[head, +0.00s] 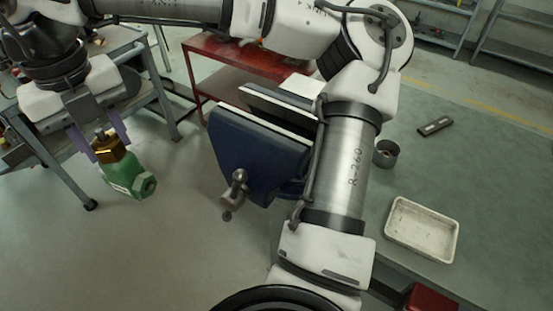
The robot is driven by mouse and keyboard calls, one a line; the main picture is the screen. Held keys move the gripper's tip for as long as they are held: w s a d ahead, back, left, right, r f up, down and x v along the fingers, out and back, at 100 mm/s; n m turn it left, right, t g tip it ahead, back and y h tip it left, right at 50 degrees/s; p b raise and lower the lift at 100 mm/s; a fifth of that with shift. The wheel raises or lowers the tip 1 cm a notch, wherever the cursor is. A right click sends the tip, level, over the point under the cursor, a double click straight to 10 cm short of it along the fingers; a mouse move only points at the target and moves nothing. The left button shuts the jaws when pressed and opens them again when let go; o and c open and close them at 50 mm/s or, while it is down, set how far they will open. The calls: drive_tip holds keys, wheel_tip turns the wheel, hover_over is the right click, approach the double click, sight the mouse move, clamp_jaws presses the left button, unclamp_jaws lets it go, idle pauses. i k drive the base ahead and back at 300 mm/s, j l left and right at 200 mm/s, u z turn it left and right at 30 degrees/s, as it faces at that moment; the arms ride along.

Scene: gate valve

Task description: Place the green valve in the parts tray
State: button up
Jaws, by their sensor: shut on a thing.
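The green valve (127,177) hangs at the left of the head view, with a brass collar at its top and a green hex end at lower right. My gripper (102,147) is shut on its brass upper part, with purplish fingers on either side. The valve is held in the air over the floor, tilted. The parts tray (396,240), a shallow whitish rectangular tray, lies on the green-grey bench at the right. It looks empty. My gripper and valve are far to the left of the tray.
A blue vise (243,150) with a metal handle stands at the bench edge, between valve and tray. A small metal cup (386,153) and a dark flat block (434,126) lie on the bench (480,180). A red table (215,60) stands behind. My arm crosses the middle.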

sight(418, 233)
drive_tip(key=l+u, duration=0.1)
drive_tip(key=u, duration=0.8)
drive_tip(key=l+u, duration=0.15)
drive_tip(key=u, duration=0.3)
drive_tip(key=k+u, duration=0.1)
drive_tip(key=u, duration=0.35)
drive_tip(key=k+l+u, duration=0.1)
drive_tip(key=u, duration=0.3)
drive_tip(key=k+u, duration=0.15)
drive_tip(key=u, duration=0.25)
drive_tip(key=k+l, duration=0.1)
drive_tip(key=k, duration=0.45)
drive_tip(key=z, duration=0.45)
drive_tip(key=k+l+z, duration=0.1)
drive_tip(key=z, duration=0.35)
drive_tip(key=l+z, duration=0.1)
drive_tip(key=z, duration=0.3)
drive_tip(key=k+l+z, duration=0.1)
drive_tip(key=z, duration=0.8)
drive_tip(key=l+z, duration=0.2)
drive_tip(key=z, duration=0.25)
drive_tip(key=l+z, duration=0.1)
drive_tip(key=z, duration=0.3)
